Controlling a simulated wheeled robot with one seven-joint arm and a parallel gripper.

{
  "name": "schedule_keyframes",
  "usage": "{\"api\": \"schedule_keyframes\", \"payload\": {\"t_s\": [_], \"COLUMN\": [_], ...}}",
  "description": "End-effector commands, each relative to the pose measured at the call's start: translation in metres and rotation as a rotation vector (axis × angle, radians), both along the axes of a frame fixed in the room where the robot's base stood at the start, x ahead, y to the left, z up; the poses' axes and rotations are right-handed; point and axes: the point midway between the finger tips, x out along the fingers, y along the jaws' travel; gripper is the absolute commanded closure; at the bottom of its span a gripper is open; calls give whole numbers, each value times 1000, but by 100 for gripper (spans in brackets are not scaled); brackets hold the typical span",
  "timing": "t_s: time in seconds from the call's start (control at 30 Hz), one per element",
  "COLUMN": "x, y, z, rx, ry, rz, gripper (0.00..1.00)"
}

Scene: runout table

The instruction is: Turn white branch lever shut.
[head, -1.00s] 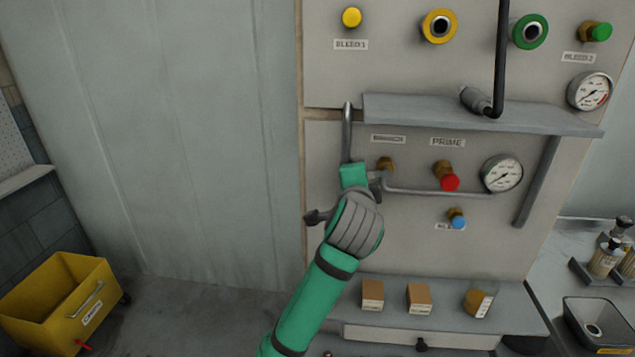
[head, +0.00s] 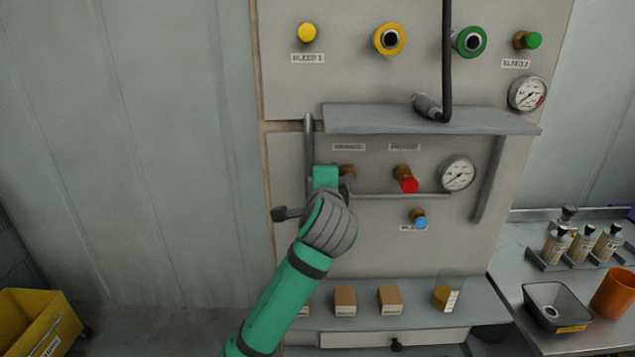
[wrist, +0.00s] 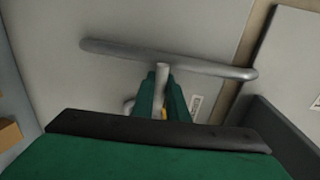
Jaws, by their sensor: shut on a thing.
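My gripper (head: 325,176) is at the left part of the panel, just left of the brass branch valve (head: 348,171) and below its blurred label (head: 348,147). In the wrist view its green fingers are shut on a pale, rod-like piece, the white branch lever (wrist: 161,84), whose end sticks out between them. In the head view the lever is hidden behind my gripper and hand, so its angle to the pipe cannot be told there.
A grey bar (wrist: 165,59) crosses just beyond my fingers; it stands upright in the head view (head: 309,150). A grey shelf (head: 430,120) juts out above. The red prime knob (head: 409,185), a gauge (head: 458,174) and a blue knob (head: 420,223) are to the right. Boxes stand on a ledge (head: 470,293) below.

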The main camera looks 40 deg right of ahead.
Motion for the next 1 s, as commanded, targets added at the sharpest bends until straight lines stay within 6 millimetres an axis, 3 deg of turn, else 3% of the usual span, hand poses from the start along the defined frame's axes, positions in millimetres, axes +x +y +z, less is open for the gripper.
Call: {"api": "schedule_keyframes", "payload": {"t_s": [0.07,0.1,0.17,0.2,0.57,1.0], "x": [-5,-5,-5,-4,-4,-56], "y": [-4,-4,-3,-3,3,53], "z": [2,2,2,2,2,17], "rx": [-2,-2,-2,-2,-3,-3], "ry": [-6,-6,-6,-5,-3,-5], "rz": [-12,-12,-11,-10,-3,-5], "gripper": [100,85,70,68,68,68]}}
